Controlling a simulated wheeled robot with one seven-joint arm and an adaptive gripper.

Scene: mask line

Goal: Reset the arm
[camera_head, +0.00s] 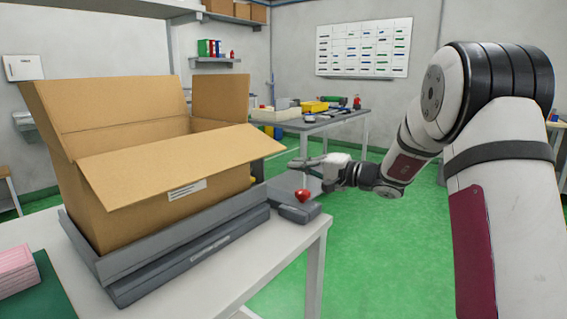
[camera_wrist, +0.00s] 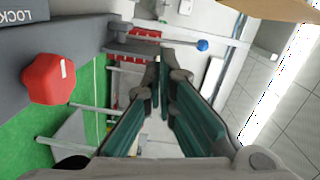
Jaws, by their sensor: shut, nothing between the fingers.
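My arm reaches in from the right side of the head view. My gripper (camera_head: 298,163) is above and beyond the right corner of the table, beside the open cardboard box (camera_head: 150,155). In the wrist view my gripper (camera_wrist: 163,62) shows its two dark green-padded fingers close together at the tips, with nothing held between them. A red knob (camera_head: 302,195) on a grey unit (camera_head: 298,213) is just below the gripper in the head view. The red knob (camera_wrist: 50,80) also shows at the left of the wrist view, apart from the fingers.
The box sits with flaps open on a grey platform (camera_head: 190,240) on the white table (camera_head: 270,262). Pink stacked items (camera_head: 15,270) lie at the front left. A workbench (camera_head: 320,122) with tools stands behind. The green floor (camera_head: 385,265) at centre right is clear.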

